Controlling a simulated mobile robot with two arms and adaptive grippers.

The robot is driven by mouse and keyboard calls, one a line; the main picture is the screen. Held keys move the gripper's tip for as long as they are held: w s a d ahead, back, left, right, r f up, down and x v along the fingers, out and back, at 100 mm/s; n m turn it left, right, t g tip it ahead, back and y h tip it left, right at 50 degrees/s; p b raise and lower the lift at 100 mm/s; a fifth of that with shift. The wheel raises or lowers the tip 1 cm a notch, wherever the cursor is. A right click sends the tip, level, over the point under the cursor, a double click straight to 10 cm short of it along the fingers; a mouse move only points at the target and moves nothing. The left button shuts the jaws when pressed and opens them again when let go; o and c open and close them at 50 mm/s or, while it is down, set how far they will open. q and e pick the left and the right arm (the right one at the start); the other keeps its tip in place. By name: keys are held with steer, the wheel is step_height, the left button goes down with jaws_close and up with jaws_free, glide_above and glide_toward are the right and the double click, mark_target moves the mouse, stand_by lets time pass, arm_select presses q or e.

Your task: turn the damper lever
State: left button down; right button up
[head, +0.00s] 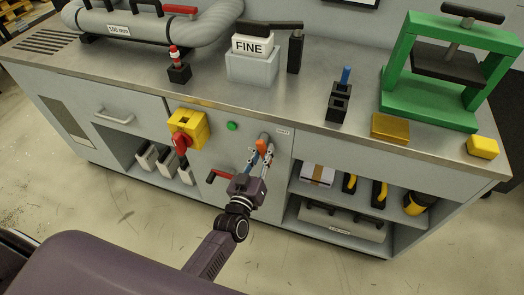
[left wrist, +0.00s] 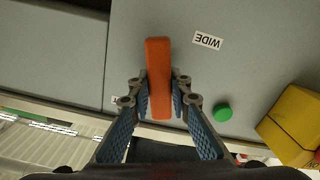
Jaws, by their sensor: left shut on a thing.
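The orange lever (head: 262,147) sits on the grey front panel of the workbench, which I take to be the damper lever. In the left wrist view the orange lever (left wrist: 158,52) stands upright in the picture, between the fingers. My left gripper (head: 256,158) is shut on it; the fingers (left wrist: 158,92) lie along both sides of its lower part. The lever's pivot is hidden. My right gripper is not in view.
A yellow switch box (head: 188,128) with a red knob and a green button (head: 232,126) are left of the lever. A red-handled lever (head: 219,177) is lower left. Open shelves lie on both sides. A green press (head: 436,105) and FINE box (head: 252,65) stand on the bench top.

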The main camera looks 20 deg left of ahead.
arm_select(q)
steer(key=shift+d+r+n, duration=0.15)
steer(key=shift+d+n, duration=0.15)
steer(key=shift+n, duration=0.8)
steer(key=c, duration=1.8)
jaws_free()
steer(key=shift+o, duration=0.2)
steer(key=s, duration=1.2)
steer(key=shift+a, duration=0.2)
